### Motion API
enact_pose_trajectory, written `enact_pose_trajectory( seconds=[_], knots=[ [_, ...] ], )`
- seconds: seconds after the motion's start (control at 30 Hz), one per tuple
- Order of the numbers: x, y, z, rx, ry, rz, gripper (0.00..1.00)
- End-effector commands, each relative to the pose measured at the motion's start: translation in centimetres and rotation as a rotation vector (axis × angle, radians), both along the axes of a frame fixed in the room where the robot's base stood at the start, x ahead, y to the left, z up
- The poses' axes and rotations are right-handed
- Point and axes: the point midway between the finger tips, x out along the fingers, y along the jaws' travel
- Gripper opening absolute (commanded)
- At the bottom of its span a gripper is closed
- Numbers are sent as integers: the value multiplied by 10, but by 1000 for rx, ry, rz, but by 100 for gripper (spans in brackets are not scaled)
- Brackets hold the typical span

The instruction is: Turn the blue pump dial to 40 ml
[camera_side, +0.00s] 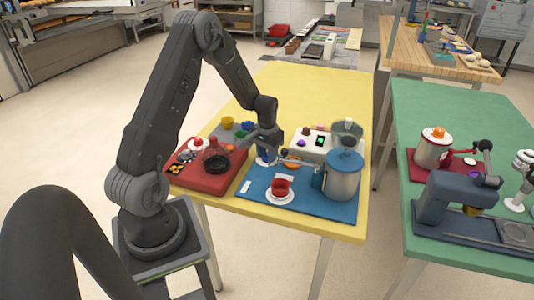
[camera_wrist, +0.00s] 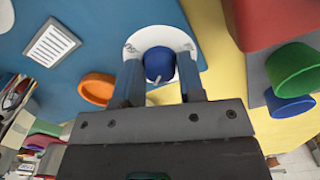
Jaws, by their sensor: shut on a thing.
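The blue pump dial (camera_wrist: 158,63) is a round knob in front of a white disc (camera_wrist: 160,33) with small dark marks, on a blue surface. A pale pointer line shows on the dial's edge nearest my gripper. The numbers on the disc cannot be read. My gripper (camera_wrist: 159,68) has one finger on each side of the dial and is shut on it. In the side view my gripper (camera_side: 268,149) reaches down to the left back part of the blue mat (camera_side: 318,207). The dial is mostly hidden there, with part of the white disc (camera_side: 261,162) showing.
Right of my gripper stand a white box with a green display (camera_side: 320,141) and a grey blue-lidded pot (camera_side: 343,180). A red cup (camera_side: 281,186) sits in front. A red base (camera_side: 207,180) lies left. An orange round piece (camera_wrist: 97,88) is close beside one finger.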

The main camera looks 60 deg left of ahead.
Motion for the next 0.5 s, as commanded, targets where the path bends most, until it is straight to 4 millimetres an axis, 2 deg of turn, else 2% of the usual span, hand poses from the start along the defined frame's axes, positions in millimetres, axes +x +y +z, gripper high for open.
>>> enact_pose_trajectory(
  seconds=[0.5],
  knots=[
    [0,0,1,0,0,-491,12]
  ],
)
